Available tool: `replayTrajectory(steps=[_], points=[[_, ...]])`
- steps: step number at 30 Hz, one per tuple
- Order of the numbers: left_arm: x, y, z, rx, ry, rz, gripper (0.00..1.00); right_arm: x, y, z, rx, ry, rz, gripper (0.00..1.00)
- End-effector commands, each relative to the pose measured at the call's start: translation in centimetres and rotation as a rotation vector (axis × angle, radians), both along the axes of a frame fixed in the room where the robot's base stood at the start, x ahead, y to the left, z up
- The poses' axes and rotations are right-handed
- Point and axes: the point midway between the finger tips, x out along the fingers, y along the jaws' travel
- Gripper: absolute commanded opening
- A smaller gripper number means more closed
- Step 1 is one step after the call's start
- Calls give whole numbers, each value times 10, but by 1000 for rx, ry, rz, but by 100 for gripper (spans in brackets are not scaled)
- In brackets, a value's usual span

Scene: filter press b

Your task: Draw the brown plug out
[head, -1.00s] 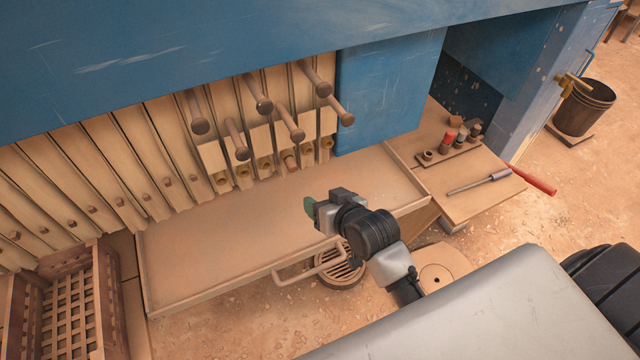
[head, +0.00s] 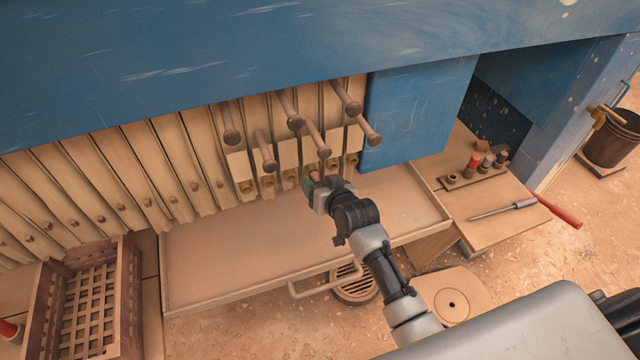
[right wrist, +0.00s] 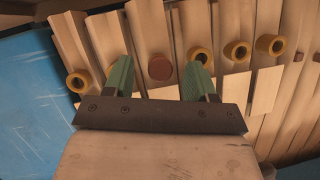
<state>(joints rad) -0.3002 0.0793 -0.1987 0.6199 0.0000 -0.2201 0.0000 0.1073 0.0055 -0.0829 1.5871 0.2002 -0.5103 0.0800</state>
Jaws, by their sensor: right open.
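The brown plug (right wrist: 160,67) is a round, flat-faced disc seated in one of the row of plate ports. In the head view the plug (head: 314,173) shows just beyond my right gripper, partly hidden by it. My right gripper (head: 311,187) is in front of the port row. Its two green fingers are open and spread to either side of the plug in the right wrist view (right wrist: 161,62). They look empty, and I cannot tell how far their tips are from the plug. My left gripper is not in view.
Ports with yellow rings (right wrist: 237,50) flank the plug. Brown rods with knobbed ends (head: 294,123) jut out above. A shallow tray (head: 230,262) lies below. A slatted crate (head: 128,290) stands at left.

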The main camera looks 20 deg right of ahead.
Motion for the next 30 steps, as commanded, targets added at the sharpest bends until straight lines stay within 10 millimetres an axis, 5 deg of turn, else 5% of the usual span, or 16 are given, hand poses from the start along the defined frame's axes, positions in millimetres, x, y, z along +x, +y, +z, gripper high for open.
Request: replayTrajectory(steps=[9,19,30], points=[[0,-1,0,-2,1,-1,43,1,1,-1,0,1,0,55],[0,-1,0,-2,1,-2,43,1,0,-1,0,1,0,4],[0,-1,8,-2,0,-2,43,-9,0,0,0,1,0,3]])
